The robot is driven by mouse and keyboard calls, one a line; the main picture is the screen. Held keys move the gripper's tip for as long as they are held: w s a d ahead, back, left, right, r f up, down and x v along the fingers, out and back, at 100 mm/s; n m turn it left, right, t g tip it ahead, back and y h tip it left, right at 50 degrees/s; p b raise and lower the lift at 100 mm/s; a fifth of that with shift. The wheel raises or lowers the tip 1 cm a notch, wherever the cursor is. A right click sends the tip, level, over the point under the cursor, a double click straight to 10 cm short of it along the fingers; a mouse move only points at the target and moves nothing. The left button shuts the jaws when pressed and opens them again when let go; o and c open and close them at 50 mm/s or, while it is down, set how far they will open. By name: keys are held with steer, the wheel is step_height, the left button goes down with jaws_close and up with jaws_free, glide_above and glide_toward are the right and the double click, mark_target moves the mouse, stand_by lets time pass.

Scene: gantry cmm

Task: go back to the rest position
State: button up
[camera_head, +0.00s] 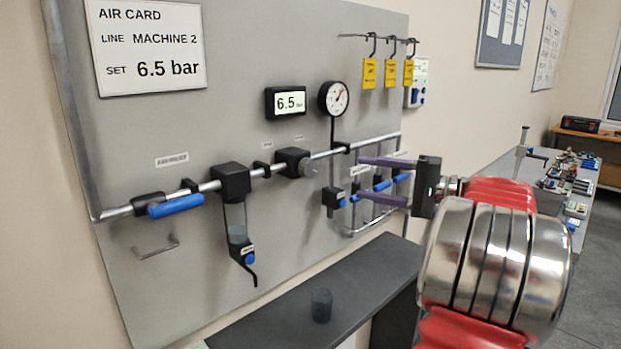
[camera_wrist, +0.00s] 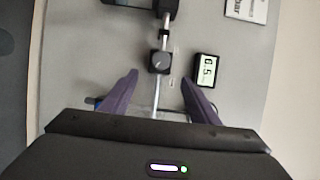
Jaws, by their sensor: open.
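My gripper (camera_head: 374,178) is in front of the grey panel, at the right end of the pipe, with its two purple fingers pointing left. In the wrist view my gripper (camera_wrist: 158,92) shows its fingers spread apart with nothing held between them. In the head view the fingers overlap the blue-handled valves on the right, and I cannot tell how close they are to them. The red and silver arm behind the gripper is mine.
The panel (camera_head: 240,110) carries a pipe with a regulator (camera_head: 293,162), a round gauge (camera_head: 334,98), a display (camera_head: 286,102) reading 6.5 and yellow tags (camera_head: 390,73). A dark cup (camera_head: 321,305) stands on the shelf (camera_head: 370,282) below. A cluttered bench (camera_head: 500,170) is at right.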

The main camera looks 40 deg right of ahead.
step_height(320, 180, down, 12)
steer(key=r+m+g+h, duration=0.1)
steer(key=m+g+h, duration=0.2)
steer(key=s+a+f+n+g, duration=0.1)
steer(key=s+a+f+g, duration=0.1)
steer(key=a+f+g, duration=0.6)
steer(key=s+a+n+h, duration=0.1)
steer(key=a+n, duration=0.4)
steer(key=a, duration=0.6)
steer(key=s+a+f+n+h, duration=0.1)
steer(key=s+a+n, duration=0.3)
steer(key=a, duration=0.8)
steer(key=s+a+f+n+h, duration=0.1)
steer(key=a+n, duration=0.5)
steer(key=a, duration=0.6)
steer(key=shift+s+a+f+h, duration=0.15)
steer(key=shift+s+h, duration=0.55)
steer(key=shift+s, duration=0.5)
